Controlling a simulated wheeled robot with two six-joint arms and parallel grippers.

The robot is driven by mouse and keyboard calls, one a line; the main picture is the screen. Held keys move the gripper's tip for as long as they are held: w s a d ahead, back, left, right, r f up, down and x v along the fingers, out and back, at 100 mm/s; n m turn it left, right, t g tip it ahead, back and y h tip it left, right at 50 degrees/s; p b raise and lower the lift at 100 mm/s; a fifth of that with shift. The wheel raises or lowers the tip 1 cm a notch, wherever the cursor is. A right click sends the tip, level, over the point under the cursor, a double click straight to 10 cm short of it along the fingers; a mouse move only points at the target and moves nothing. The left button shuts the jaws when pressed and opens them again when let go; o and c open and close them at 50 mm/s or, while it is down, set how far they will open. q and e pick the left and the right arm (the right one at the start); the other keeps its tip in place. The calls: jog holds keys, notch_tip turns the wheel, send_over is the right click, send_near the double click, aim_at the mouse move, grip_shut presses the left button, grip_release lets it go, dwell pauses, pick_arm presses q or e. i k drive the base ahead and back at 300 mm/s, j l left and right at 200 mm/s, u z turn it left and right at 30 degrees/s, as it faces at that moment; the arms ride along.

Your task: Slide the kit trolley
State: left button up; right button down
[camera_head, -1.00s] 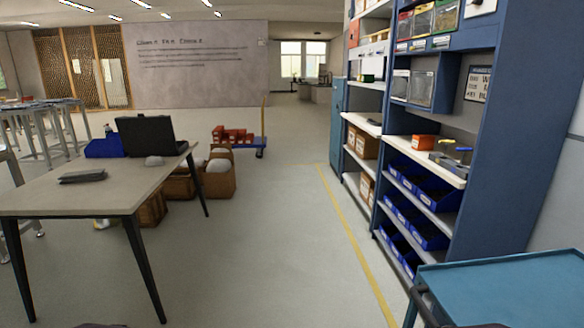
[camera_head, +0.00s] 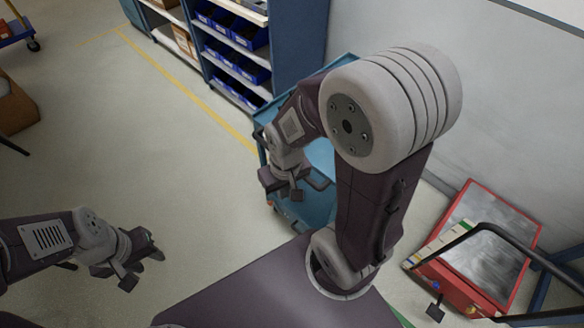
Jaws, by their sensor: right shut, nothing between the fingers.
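The teal trolley (camera_head: 318,157), which I take to be the kit trolley, stands ahead of me, beside the blue shelving. My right arm hides much of it. A dark handle shows at its near end. My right gripper (camera_head: 284,191) is over the near end of the trolley, close to this handle; whether it touches is unclear. It is shut with nothing visible in it. My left gripper (camera_head: 138,268) is at the lower left above bare floor, well apart from the trolley; its finger opening cannot be made out.
Blue shelving (camera_head: 283,45) with blue bins stands behind the trolley, against a pale wall. A yellow floor line (camera_head: 184,88) runs toward the trolley. A red-framed cart (camera_head: 488,245) with a grey top stands at the right. The floor at left is mostly clear.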

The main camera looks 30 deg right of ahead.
aim_at(318, 210)
jog(key=z, duration=1.15)
